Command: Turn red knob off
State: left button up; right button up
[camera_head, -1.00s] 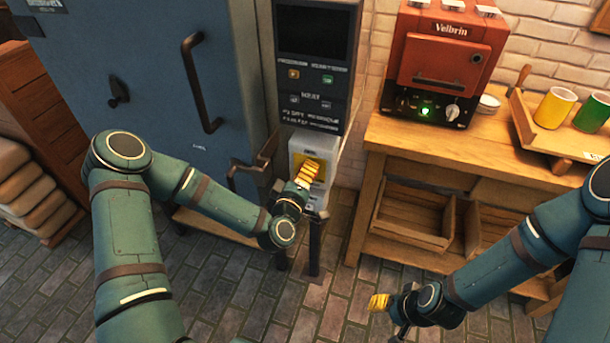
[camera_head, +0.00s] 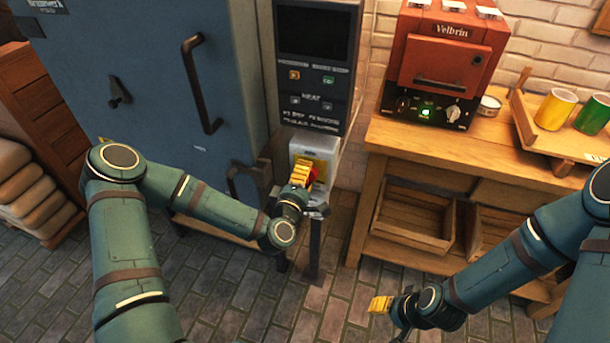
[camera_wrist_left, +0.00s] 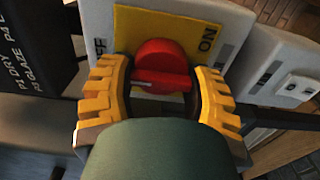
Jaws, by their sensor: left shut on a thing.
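The red knob (camera_wrist_left: 161,66) sits on a yellow plate (camera_wrist_left: 137,22) marked OFF at left and ON at right in the left wrist view. A raised bar crosses the knob, with a white mark near its left end. My left gripper (camera_wrist_left: 165,90) has its yellow fingers on either side of the knob and is shut on it. In the head view, the left gripper (camera_head: 302,182) is at the pale switch box (camera_head: 326,148), with a bit of the red knob (camera_head: 314,174) showing. My right gripper (camera_head: 381,304) hangs low over the floor; its finger gap is unclear.
A blue kiln (camera_head: 140,60) with a dark handle and control panel (camera_head: 312,100) stands beside the switch box. A wooden bench (camera_head: 470,152) at right holds a red Velbrin machine (camera_head: 445,60) with a green light, and yellow and green cups.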

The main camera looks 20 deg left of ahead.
pick_arm(q)
jog(key=shift+f, duration=0.1)
jog(key=o, duration=1.1)
jog(key=shift+o, duration=0.2)
jog(key=shift+s, duration=0.1)
jog(key=s, duration=0.7)
jog(key=shift+s+a, duration=0.15)
jog(key=shift+s, duration=0.05)
jog(key=s+d+f+m+g+h, duration=0.55)
jog(key=d+f+m+g, duration=0.35)
jog(key=f+m, duration=0.25)
jog(key=s+f+m+g+y, duration=0.1)
jog(key=s+f+m+g, duration=0.1)
jog(key=s, duration=0.3)
jog(key=s+a+f+m+g+y, duration=0.1)
jog(key=s+f+m+g, duration=0.1)
jog(key=s+g, duration=0.3)
jog(key=shift+a+f+m, duration=0.15)
jog(key=shift+f+m, duration=0.05)
jog(key=shift+m, duration=0.15)
